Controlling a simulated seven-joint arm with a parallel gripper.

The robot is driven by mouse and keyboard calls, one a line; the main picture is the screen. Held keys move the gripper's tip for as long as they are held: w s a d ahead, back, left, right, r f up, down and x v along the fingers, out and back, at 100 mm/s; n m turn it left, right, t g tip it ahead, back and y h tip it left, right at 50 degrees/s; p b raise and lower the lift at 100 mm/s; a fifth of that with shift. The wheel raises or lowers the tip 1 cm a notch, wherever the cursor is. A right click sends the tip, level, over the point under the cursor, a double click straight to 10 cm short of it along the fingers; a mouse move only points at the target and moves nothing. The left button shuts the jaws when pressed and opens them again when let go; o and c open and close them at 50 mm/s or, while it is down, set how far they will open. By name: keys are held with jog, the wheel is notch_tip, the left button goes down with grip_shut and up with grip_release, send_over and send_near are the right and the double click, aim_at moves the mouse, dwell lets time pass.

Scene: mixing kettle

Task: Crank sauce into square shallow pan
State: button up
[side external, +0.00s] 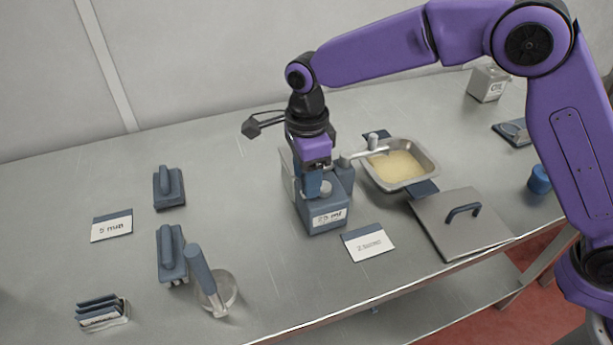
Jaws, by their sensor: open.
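A square shallow metal pan (431,156) sits at the centre right, holding a pale yellow layer. A blue-grey dispenser box (327,217) with a "25 ml" label stands to its left. Contact is unclear, and my gripper hides part of the box.
A metal lid (455,228) with a dark handle lies right of the box. A label card (368,243) lies in front. Two blue-handled tools (168,188) (171,254), a ladle-like tool (203,270) and a card holder (102,314) are at left. A blue cup (539,180) stands far right.

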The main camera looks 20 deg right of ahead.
jog(key=shift+r, duration=3.05)
